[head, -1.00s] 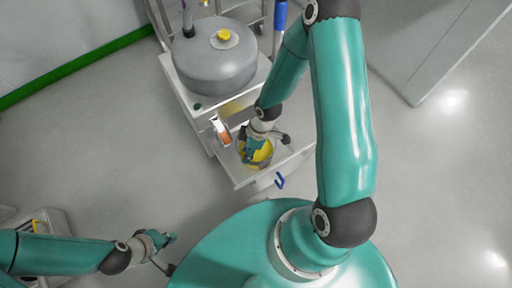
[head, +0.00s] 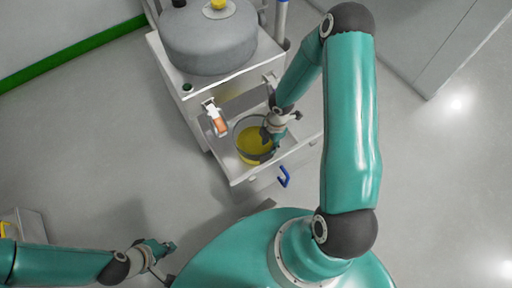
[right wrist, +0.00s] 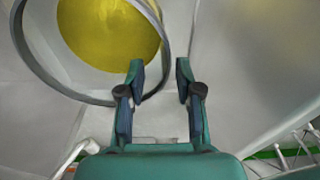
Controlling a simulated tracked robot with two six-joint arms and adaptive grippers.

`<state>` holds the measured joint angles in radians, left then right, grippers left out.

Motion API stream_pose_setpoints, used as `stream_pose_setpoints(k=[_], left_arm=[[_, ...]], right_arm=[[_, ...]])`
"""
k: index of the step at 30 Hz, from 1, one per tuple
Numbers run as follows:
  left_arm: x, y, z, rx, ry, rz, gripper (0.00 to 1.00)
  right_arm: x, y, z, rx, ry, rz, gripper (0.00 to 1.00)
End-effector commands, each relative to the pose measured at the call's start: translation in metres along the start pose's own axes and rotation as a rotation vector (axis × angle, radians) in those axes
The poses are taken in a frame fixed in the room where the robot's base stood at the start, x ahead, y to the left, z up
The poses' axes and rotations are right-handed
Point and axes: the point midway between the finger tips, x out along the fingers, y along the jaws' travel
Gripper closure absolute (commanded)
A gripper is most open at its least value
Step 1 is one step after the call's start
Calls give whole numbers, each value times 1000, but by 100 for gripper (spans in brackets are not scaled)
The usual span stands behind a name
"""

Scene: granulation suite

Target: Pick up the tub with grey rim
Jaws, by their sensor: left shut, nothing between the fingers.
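The tub with grey rim (head: 241,133) stands on the pull-out tray of a white cart, its inside yellow. In the right wrist view its rim (right wrist: 40,79) is a grey ring around the yellow. My right gripper (head: 272,148) is at the tub's right side and covers part of it. In the right wrist view this gripper (right wrist: 159,68) is open, and a stretch of rim shows between its fingers. I cannot tell if the fingers reach down past the rim. My left gripper (head: 168,246) is shut and empty, away from the cart at lower left.
A large grey tank (head: 208,42) with a yellow cap stands on the cart behind the tray. An orange and white item (head: 216,117) is left of the tub. A blue handle (head: 284,176) is on the tray's front.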

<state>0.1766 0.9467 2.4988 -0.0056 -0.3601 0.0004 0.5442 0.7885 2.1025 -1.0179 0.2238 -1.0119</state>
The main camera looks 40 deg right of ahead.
Motion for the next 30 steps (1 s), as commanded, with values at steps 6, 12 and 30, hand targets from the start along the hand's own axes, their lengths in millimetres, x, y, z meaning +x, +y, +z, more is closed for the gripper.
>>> stream_pose_setpoints(k=[6, 12, 30], left_arm=[[11, -4, 0, 0, 0, 0, 100], [28, -10, 0, 0, 0, 0, 100], [51, -18, 0, 0, 0, 0, 100]], right_arm=[[16, 0, 0, 1, 0, 2, 65], [36, -1, 0, 0, 1, 0, 65], [66, -2, -2, 0, 1, 1, 70]])
